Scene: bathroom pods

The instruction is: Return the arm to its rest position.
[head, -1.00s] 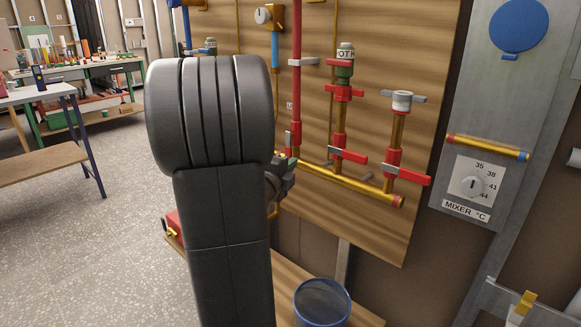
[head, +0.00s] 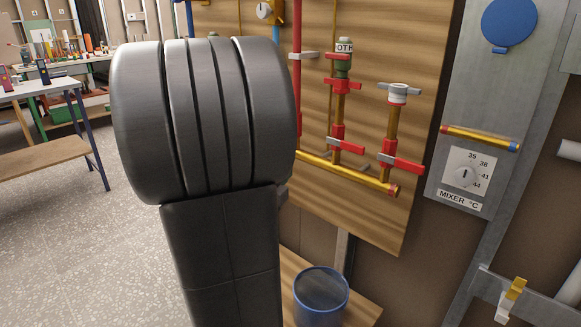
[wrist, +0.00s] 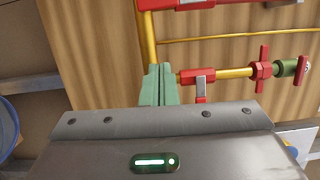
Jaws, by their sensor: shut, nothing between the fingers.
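My gripper (wrist: 158,84) shows in the wrist view as two green fingers pressed together with nothing between them. Behind the fingertips is the wooden panel (wrist: 105,40) with brass pipework, which the wrist view shows turned on its side. I cannot tell the gap between fingertips and pipe. In the head view my dark arm fills the middle left and is raised, and it hides my gripper almost wholly.
Red-handled valves (head: 340,140) and a brass pipe (head: 350,172) stand on the panel close to my arm. A blue bucket (head: 321,296) is below. A mixer dial (head: 465,176) is at the right. Benches (head: 40,150) stand at the left, with open floor (head: 90,255) between.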

